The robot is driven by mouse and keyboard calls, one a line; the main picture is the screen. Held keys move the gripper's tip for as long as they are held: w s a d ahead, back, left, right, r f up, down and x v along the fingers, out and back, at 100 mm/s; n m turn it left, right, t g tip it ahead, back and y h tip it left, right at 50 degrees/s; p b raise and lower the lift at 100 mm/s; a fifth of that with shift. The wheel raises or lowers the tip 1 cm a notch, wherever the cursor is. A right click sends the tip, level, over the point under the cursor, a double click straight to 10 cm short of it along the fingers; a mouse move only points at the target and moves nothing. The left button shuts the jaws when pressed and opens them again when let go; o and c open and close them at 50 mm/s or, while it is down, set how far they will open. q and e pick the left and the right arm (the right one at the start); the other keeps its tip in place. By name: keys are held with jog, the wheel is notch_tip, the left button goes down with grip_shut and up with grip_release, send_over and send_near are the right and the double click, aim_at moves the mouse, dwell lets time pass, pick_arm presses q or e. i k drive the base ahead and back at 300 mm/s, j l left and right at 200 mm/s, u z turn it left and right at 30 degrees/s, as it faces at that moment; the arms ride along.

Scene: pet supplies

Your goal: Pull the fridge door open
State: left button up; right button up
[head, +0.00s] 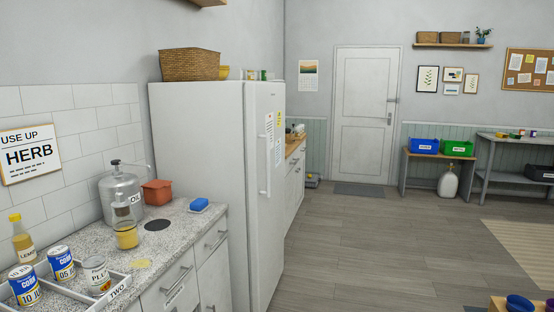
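The tall white fridge (202,160) stands against the left wall, just past the counter. Its door (270,215) faces right and looks closed. A long vertical white handle (267,152) runs along the door, with two paper sheets stuck to the door beside it. The lower part of the door is seen at a steep angle. Neither of my grippers shows in the head view.
A wicker basket (189,65) sits on top of the fridge. The wooden floor (370,240) right of the fridge is clear.

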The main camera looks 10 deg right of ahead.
aim_at(265, 169)
jog(key=i+l, duration=1.3)
jog(key=i, duration=0.15)
